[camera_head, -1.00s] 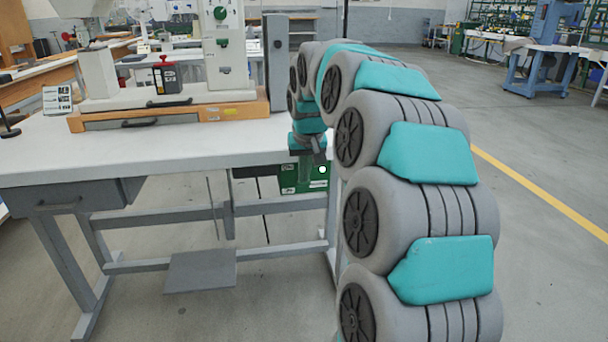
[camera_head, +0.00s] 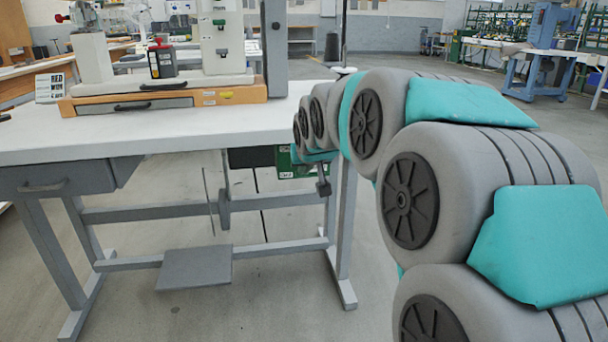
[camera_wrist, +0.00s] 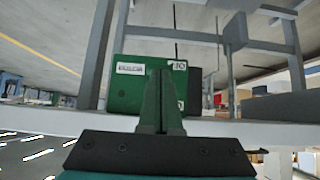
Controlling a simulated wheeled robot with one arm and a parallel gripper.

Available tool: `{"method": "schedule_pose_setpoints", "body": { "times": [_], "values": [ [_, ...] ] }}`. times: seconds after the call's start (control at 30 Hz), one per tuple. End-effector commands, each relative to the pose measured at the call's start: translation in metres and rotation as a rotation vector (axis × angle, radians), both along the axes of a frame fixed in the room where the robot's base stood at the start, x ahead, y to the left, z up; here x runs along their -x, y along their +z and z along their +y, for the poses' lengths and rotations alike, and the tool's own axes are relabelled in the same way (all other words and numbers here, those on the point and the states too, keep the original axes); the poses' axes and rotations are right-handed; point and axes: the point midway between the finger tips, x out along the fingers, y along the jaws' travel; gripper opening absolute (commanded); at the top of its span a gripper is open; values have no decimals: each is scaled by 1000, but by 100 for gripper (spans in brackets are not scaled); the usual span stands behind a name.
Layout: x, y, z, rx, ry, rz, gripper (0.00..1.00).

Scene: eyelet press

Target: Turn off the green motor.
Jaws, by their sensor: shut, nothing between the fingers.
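The green motor (camera_head: 286,163) hangs under the right end of the white table, partly hidden by my arm in the head view. In the wrist view the green motor (camera_wrist: 126,96) fills the middle, with a white label plate at its upper left and small white labels near its right side. My gripper (camera_wrist: 160,72) is shut and empty, its two green fingers side by side pointing at the motor and covering part of its face. I cannot tell whether the fingertips touch it. No switch or button is clearly made out; the fingers may hide it.
The white table (camera_head: 170,135) carries a press on a wooden base (camera_head: 215,96). A grey drawer (camera_head: 60,178) hangs at the left. Table legs and crossbars surround the motor, and a grey pedal (camera_head: 195,268) sits below. Open floor lies right of the table.

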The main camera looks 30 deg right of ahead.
Motion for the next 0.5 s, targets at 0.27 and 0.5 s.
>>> {"method": "schedule_pose_setpoints", "body": {
  "times": [0.27,0.5],
  "values": [
    [2,-11,0,29,0,-96,0],
    [2,-11,1,35,1,-120,0]
  ]
}}
